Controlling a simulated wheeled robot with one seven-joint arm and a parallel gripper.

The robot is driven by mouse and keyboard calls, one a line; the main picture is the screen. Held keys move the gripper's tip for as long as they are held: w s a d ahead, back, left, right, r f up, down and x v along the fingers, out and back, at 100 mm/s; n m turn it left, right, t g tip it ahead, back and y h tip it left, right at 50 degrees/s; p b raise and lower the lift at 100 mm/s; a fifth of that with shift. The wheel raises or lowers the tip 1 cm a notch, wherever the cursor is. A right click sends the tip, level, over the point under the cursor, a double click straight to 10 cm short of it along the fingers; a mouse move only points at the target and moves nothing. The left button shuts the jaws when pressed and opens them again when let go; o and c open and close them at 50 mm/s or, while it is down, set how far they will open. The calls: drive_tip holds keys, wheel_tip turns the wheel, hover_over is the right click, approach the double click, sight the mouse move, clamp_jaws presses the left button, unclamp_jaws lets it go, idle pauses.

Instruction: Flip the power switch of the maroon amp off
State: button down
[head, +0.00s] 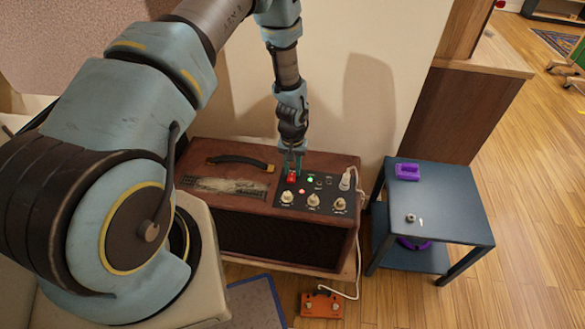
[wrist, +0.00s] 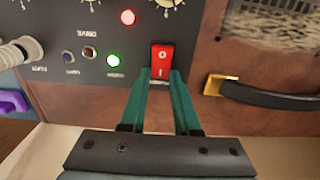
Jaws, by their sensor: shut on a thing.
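The maroon amp (head: 235,212) stands against the wall, its black control panel on the right of its top. The red rocker power switch (head: 291,178) is at the panel's left end; it also shows in the wrist view (wrist: 162,58), marked O and I. Which side of it is pressed in I cannot tell. A green light (wrist: 113,60) and a red light (wrist: 127,17) on the panel are lit. My gripper (wrist: 161,74) points down at the panel, its two teal fingertips closed in on the lower end of the switch. It also shows in the head view (head: 294,170).
Several knobs (head: 313,200) and a plugged-in white cable (head: 345,181) are on the panel. A carrying handle (head: 238,161) lies beside it. A blue-grey side table (head: 445,205) with a purple item (head: 407,172) stands at the right. An orange pedal (head: 322,304) is on the floor.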

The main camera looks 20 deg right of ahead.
drive_tip(key=shift+s+f, duration=0.1)
drive_tip(key=shift+s, duration=0.05)
drive_tip(key=shift+s+a+t+h+b, duration=0.2)
drive_tip(key=shift+t+h+b, duration=0.3)
drive_tip(key=shift+t+b, duration=0.45)
drive_tip(key=shift+r+t, duration=0.2)
drive_tip(key=shift+t, duration=0.15)
drive_tip(key=c, duration=0.6)
unclamp_jaws()
drive_tip(key=shift+c, duration=0.2)
drive_tip(key=shift+r, duration=0.1)
